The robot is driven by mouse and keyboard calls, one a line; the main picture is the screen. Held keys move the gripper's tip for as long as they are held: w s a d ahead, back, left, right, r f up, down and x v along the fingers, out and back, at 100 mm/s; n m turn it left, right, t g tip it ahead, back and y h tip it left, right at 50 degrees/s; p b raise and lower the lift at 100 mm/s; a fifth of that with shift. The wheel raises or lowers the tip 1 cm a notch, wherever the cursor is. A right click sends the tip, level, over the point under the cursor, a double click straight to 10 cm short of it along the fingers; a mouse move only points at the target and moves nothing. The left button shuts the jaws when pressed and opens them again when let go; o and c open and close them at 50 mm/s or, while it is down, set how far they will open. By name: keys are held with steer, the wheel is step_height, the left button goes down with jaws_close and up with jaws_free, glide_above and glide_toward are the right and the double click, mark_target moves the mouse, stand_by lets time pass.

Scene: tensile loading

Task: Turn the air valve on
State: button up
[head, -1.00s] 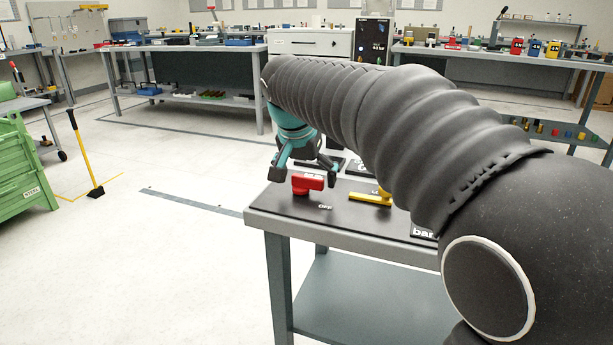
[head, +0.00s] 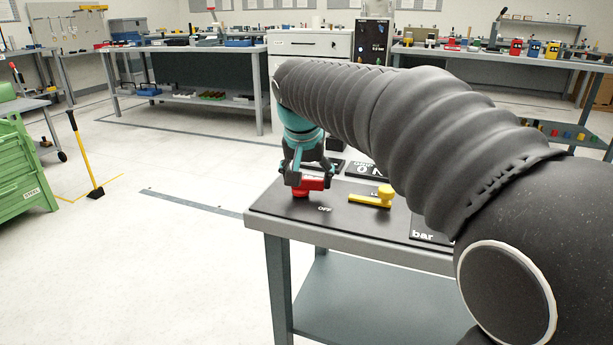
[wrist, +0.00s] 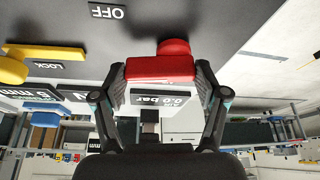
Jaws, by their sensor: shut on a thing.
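A red valve handle (head: 308,186) stands on the dark top of the bench near its left corner, just left of an "OFF" label (head: 324,209). My gripper (head: 305,180) comes down from above and is shut on the red handle. In the wrist view the red handle (wrist: 160,68) sits between both fingers, with its round red base (wrist: 174,47) beyond it. The fingers touch its two sides. The "OFF" label (wrist: 107,11) shows to the left of the base there. Part of the handle is hidden by the fingers.
A yellow lever (head: 373,197) stands on the bench right of the red handle; a "LOCK" label (wrist: 48,65) lies by it in the wrist view. A "bar" plate (head: 428,233) is at the right, partly behind my arm. Free floor lies left of the bench.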

steer(key=n, duration=0.1)
steer(key=n+y+p, duration=0.1)
steer(key=n, duration=0.2)
steer(key=shift+w+d+y, duration=0.15)
steer(key=shift+w+y, duration=0.15)
steer(key=shift+y, duration=0.1)
steer(key=n, duration=0.1)
steer(key=n+y+p, duration=0.1)
steer(key=n, duration=0.2)
steer(key=shift+w+g, duration=0.3)
steer(key=n, duration=0.1)
steer(key=n+y, duration=0.1)
steer(key=n, duration=0.1)
steer(key=n+g, duration=0.1)
steer(key=shift+w+a+y+p, duration=0.2)
steer(key=shift+w+y+p, duration=0.05)
steer(key=shift+y+p, duration=0.1)
steer(key=shift+w+a+n+g, duration=0.15)
steer(key=shift+n+g, duration=0.45)
steer(key=shift+n, duration=1.1)
steer(key=o, duration=1.2)
steer(key=shift+c, duration=0.2)
steer(key=v, duration=1.2)
